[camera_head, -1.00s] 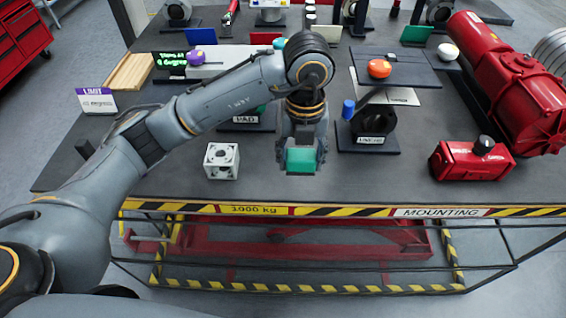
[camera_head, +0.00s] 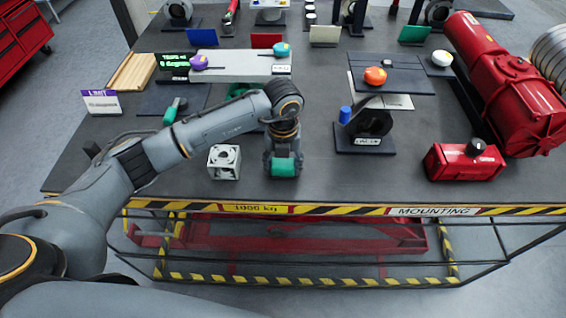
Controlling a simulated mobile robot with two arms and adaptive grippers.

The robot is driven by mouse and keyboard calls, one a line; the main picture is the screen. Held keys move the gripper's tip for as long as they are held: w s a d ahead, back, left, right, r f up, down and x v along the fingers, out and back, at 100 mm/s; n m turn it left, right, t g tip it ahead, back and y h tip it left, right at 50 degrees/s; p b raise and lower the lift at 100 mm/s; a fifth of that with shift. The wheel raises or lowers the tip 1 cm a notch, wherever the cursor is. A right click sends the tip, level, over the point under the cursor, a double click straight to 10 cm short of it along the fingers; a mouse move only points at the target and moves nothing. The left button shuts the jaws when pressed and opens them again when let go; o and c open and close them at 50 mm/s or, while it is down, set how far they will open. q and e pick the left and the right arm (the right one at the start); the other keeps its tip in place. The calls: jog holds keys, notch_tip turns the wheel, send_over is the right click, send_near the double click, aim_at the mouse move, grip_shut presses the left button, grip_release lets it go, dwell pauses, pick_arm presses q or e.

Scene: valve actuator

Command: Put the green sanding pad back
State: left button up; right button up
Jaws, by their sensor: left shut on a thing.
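My left gripper (camera_head: 283,170) is shut on a green block, the sanding pad (camera_head: 286,165), and holds it low over the front part of the table. The pad hangs below the wrist, with its front face toward me. I cannot tell whether it touches the table top. Behind my arm, part of a green object (camera_head: 238,89) shows where a dark holder with a "PAD" label stood in the earlier frame; my arm now hides most of that place. My right gripper is not in view.
A white cube block (camera_head: 224,161) stands just left of the gripper. A dark ring stand (camera_head: 370,127) is to the right, with a red box (camera_head: 464,162) and red actuator (camera_head: 512,80) further right.

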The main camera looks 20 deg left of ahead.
aim_at(283, 163)
pick_arm(q)
jog(key=shift+f, duration=0.15)
jog(key=o, duration=1.1)
jog(key=shift+r, duration=0.35)
notch_tip(283, 163, up, 11)
jog(key=b, duration=0.3)
jog(key=shift+f, duration=0.2)
jog(key=shift+r, duration=0.55)
